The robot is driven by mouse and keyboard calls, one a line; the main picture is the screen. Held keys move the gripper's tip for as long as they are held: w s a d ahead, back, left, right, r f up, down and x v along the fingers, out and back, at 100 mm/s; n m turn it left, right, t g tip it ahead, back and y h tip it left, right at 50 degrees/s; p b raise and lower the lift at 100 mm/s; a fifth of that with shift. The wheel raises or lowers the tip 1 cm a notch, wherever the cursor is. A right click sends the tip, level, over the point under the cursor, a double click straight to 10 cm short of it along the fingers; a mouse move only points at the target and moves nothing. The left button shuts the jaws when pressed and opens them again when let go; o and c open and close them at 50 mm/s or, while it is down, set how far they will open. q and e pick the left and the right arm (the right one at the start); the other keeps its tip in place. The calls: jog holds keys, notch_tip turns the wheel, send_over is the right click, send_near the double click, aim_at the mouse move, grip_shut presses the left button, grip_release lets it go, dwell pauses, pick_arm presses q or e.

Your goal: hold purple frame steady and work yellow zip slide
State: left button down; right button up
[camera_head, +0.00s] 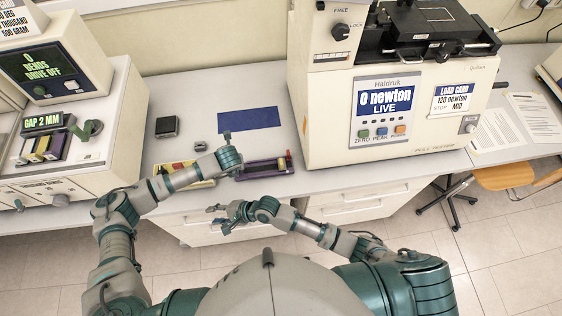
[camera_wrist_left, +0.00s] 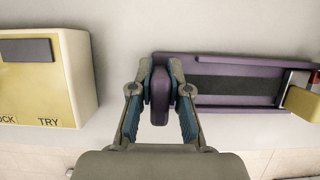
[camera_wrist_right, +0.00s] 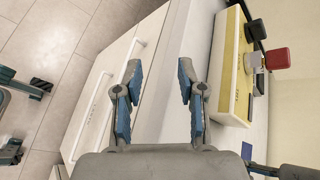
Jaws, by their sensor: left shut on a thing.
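The purple frame (camera_head: 262,170) lies on the counter near its front edge, with a dark strip along its middle. It also shows in the left wrist view (camera_wrist_left: 225,102). The yellow zip slide (camera_wrist_left: 302,103) is at the frame's right end, beside a red and pale piece, partly cut off by the picture edge. My left gripper (camera_wrist_left: 160,85) is shut on the purple tab at the frame's left end; the head view shows that gripper (camera_head: 236,166) at the same end. My right gripper (camera_head: 222,216) is open and empty, in front of the drawers; the right wrist view shows its fingers apart (camera_wrist_right: 158,85).
A yellow and cream box (camera_head: 190,178) stands left of the frame; the right wrist view shows its red knob (camera_wrist_right: 277,58). A blue mat (camera_head: 248,119) and a dark block (camera_head: 167,126) lie behind. The cream test machine (camera_head: 310,120) stands right of the frame.

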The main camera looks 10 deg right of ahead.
aim_at(281, 161)
jog(key=w+d+r+n+g+h, duration=0.1)
jog(key=w+d+r+n, duration=0.1)
jog(key=d+n, duration=0.1)
jog(key=w+d+r+n+g+h, duration=0.1)
jog(key=w+d+n+h, duration=0.1)
jog(key=d, duration=0.4)
jog(key=w+d+r+n+h, duration=0.1)
jog(key=w+d+r+n, duration=0.1)
jog(key=d+n, duration=0.3)
jog(key=shift+w+r+g+h, duration=0.2)
jog(key=shift+w, duration=0.25)
jog(key=shift+w+r+g+h, duration=0.15)
jog(key=shift+w+g+h, duration=0.05)
jog(key=shift+w, duration=0.25)
jog(key=w+d+r+h, duration=0.7)
jog(key=d+r, duration=0.2)
jog(key=d, duration=0.2)
jog(key=f, duration=1.2)
jog(key=shift+w+a, duration=0.15)
jog(key=shift+w, duration=0.05)
grip_shut()
